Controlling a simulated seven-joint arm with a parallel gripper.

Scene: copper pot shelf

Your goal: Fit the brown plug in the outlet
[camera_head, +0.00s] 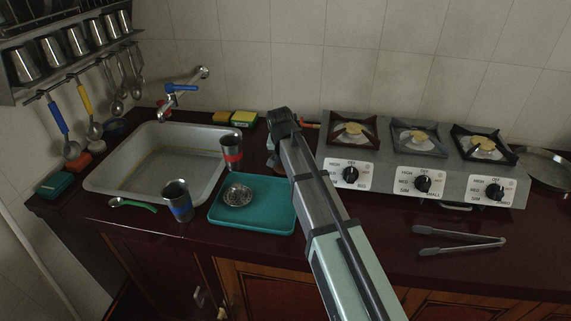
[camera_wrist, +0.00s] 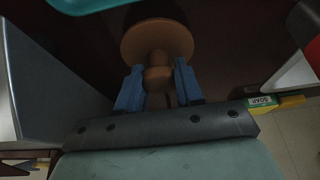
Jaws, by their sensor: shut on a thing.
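The brown plug (camera_wrist: 157,42) has a wide round disc and a narrower knobbed stem. My gripper (camera_wrist: 159,86) is shut on the stem, with one blue finger on each side and the disc beyond the fingertips. In the head view the arm hides most of the gripper and plug, over the counter between the teal tray and the stove. I cannot tell whether the plug touches the counter. The grey sink basin (camera_head: 205,187) is at left, apart from the gripper. I cannot make out the outlet in it.
The teal tray (camera_head: 262,222) holds a metal scourer (camera_head: 238,195). A red-banded cup (camera_head: 231,154) and a blue-banded cup (camera_head: 178,203) stand near the sink's edge. The tap (camera_head: 184,88) overhangs the sink. The stove (camera_head: 392,178) stands right, tongs (camera_head: 460,243) in front.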

